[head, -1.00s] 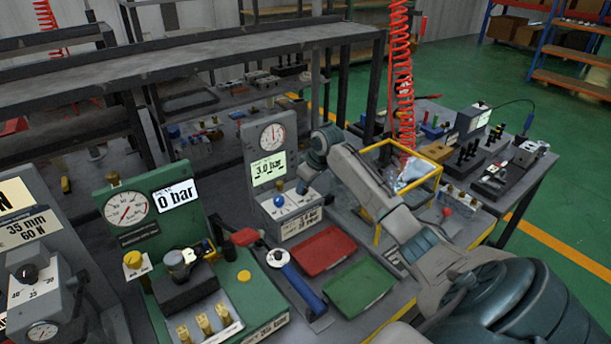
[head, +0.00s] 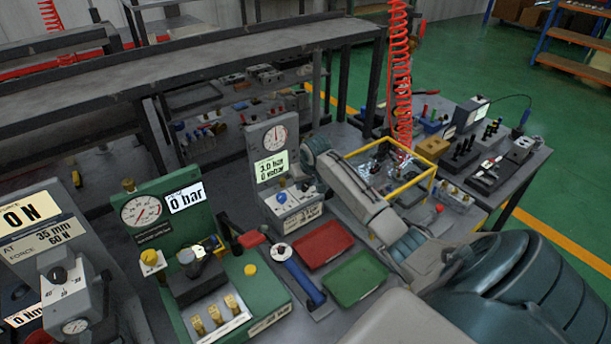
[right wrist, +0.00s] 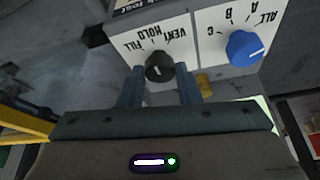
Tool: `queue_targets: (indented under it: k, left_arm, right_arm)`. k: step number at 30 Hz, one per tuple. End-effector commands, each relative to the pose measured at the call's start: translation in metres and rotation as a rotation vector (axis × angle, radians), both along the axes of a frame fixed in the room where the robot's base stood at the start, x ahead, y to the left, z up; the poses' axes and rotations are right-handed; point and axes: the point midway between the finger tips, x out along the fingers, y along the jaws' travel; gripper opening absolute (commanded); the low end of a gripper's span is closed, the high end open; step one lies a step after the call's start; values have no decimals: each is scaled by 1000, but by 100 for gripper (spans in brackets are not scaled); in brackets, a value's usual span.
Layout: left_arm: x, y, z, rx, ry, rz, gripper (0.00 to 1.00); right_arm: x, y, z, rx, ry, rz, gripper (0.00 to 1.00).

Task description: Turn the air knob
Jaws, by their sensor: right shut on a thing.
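A grey test unit (head: 268,137) stands in the middle of the head view, with a round gauge above a lit display reading about 3.0 bar. Its white sloped front carries a blue knob (head: 281,197), which also shows in the right wrist view (right wrist: 244,48) beside the letters A, B, C and ALL. Left of it there is a black knob (right wrist: 159,66) under the labels FILL, HOLD and VENT. My right gripper (right wrist: 160,78) is shut on the black knob, one finger on each side. In the head view my right arm hides most of that gripper. My left gripper is out of view.
A green gauge panel (head: 150,214) reading 0 bar stands to the left. A red tray (head: 323,244) and a green tray (head: 355,278) lie in front of the unit. A yellow-edged frame (head: 425,182) stands close beside my right arm.

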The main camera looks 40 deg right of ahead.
Motion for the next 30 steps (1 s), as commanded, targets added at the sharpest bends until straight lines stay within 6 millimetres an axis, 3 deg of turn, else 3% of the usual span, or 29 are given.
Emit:
queue_targets:
  k: [9, 10, 12, 13, 23, 30]
  left_arm:
    - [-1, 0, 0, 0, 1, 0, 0]
    - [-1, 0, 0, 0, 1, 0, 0]
    - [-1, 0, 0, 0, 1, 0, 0]
    - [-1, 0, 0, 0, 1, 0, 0]
    - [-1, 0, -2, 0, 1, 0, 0]
    - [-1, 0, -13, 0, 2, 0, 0]
  right_arm:
    - [2, -1, 2, -3, -6, 0, 7]
    - [2, -1, 2, -3, -6, 0, 36]
    - [1, -1, 2, -2, -6, 0, 50]
    - [1, -1, 2, -2, -6, 0, 52]
    - [0, 0, 4, -2, -3, 0, 52]
    - [-13, 3, 36, -6, -7, 1, 52]
